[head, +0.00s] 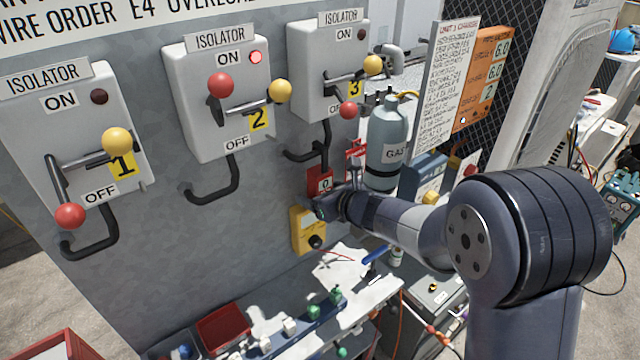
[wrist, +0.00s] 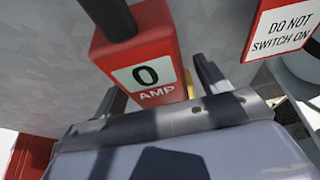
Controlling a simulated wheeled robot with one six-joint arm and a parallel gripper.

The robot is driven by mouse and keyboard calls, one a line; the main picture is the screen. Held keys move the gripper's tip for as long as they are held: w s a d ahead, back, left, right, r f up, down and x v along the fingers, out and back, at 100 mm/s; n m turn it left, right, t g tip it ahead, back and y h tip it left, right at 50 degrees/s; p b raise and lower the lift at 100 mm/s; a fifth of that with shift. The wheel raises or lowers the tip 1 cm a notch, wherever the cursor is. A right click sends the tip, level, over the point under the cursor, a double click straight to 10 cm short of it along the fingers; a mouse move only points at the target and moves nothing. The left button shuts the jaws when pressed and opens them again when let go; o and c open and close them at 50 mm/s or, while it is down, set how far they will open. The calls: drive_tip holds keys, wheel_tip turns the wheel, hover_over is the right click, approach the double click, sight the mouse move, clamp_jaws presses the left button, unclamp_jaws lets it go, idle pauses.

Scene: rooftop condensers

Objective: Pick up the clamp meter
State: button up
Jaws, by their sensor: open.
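A red housing reading "0 AMP" (wrist: 150,72), with a black stem at its top, fills the middle of the wrist view; it appears to be the clamp meter. In the head view the red housing (head: 318,178) hangs below the third isolator's black bent cable. A yellow body with a dark dial (head: 303,233) is just below it; my gripper hides whether the two join. My gripper (head: 326,207) is open. In the wrist view its fingers (wrist: 160,88) stand left and right of the red housing's lower part, and contact cannot be told.
A "DO NOT SWITCH ON" tag (wrist: 284,28) hangs close on the right, beside the grey gas bottle (head: 388,145). Isolator boxes (head: 327,72) with levers line the panel above. A cluttered bench (head: 300,310) lies below. Open panel (head: 235,240) shows to the left.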

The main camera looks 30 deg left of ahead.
drive_tip(key=shift+c, duration=0.4)
drive_tip(key=c, duration=1.1)
drive_tip(key=shift+c, duration=0.5)
drive_tip(key=shift+r, duration=0.1)
